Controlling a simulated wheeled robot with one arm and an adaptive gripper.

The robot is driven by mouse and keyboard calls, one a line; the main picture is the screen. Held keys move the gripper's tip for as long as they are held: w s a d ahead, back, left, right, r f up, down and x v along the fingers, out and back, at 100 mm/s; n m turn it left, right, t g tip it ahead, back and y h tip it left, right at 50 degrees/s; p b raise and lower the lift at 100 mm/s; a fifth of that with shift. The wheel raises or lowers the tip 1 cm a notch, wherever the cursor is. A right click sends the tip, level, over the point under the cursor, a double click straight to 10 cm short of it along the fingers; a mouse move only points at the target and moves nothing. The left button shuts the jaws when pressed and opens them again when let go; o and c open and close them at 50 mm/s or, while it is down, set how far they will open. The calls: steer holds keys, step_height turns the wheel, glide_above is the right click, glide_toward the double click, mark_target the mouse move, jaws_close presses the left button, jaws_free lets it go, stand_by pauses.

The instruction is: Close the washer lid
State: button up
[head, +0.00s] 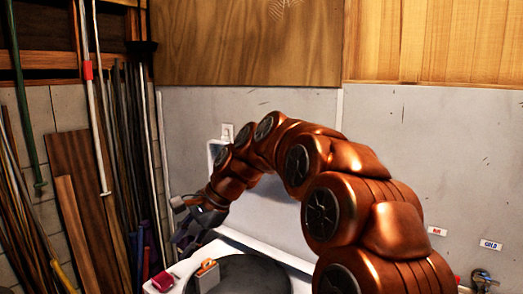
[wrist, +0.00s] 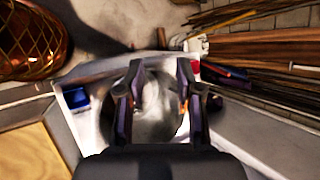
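The white washer (head: 283,256) is at the bottom of the head view, partly cut off by the frame edge. A dark round shape (head: 240,276) shows in its top; it appears grey and shiny in the wrist view (wrist: 158,112). I cannot tell whether this is the open drum or part of the lid, and no raised lid is clearly visible. My gripper (head: 188,238) is above the washer's far left part, fingers pointing down. In the wrist view my gripper (wrist: 157,88) has its fingers apart with nothing held between them.
A blue item (wrist: 76,98) shows left of the fingers. Long poles and boards (head: 120,150) lean in the left corner. A grey wall (head: 400,160) stands behind.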

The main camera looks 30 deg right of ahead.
steer(key=w+d+r+m+t+p, duration=0.25)
steer(key=w+d+r+m, duration=0.25)
steer(key=w+d+r, duration=0.35)
steer(key=w+d+r+m+t+p, duration=0.1)
steer(key=d+m, duration=0.3)
steer(key=d, duration=0.5)
steer(key=w+d+r+m+t+h, duration=0.1)
steer(key=w+d+r+m+t, duration=0.2)
steer(key=d, duration=0.7)
steer(key=w+d+r+m+t+p, duration=0.1)
steer(key=d+r+m, duration=0.3)
steer(key=d, duration=0.6)
steer(key=shift+w+m+t+h+p, duration=0.4)
steer(key=shift+w+m+t, duration=0.3)
steer(key=shift+m, duration=0.2)
steer(key=shift+p+x, duration=0.6)
steer(key=shift+x, duration=3.2)
steer(key=shift+a, duration=0.1)
jaws_close()
